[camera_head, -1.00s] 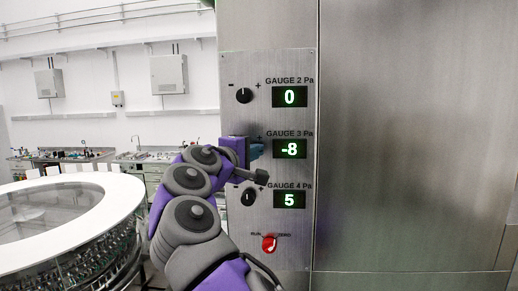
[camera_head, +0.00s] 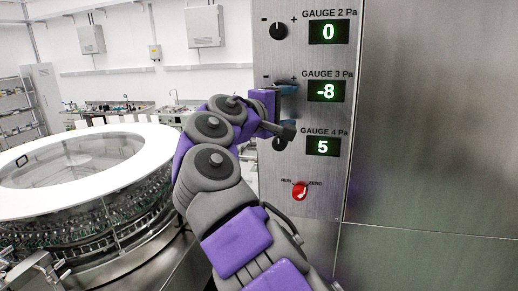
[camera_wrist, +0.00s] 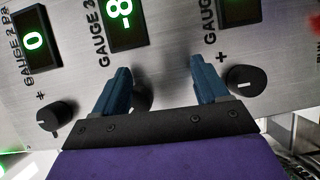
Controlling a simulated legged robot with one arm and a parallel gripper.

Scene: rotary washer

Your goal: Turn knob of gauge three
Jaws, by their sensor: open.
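The gauge 3 display (camera_head: 327,91) reads -8 on the steel panel. It also shows tilted in the wrist view (camera_wrist: 127,22). My gripper (camera_head: 288,103) is at the panel left of this display and hides the gauge 3 knob in the head view. In the wrist view my gripper (camera_wrist: 160,68) is open, with two blue fingers spread apart. The dark gauge 3 knob (camera_wrist: 143,94) shows partly between them, close beside the left finger, which covers some of it. I cannot tell whether they touch.
The gauge 2 knob (camera_head: 279,31) is above, and its display (camera_head: 328,32) reads 0. The gauge 4 knob (camera_wrist: 245,80) is just outside the right finger; its display (camera_head: 323,146) reads 5. A red switch (camera_head: 300,191) is lower. A round white-topped machine (camera_head: 150,133) stands left.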

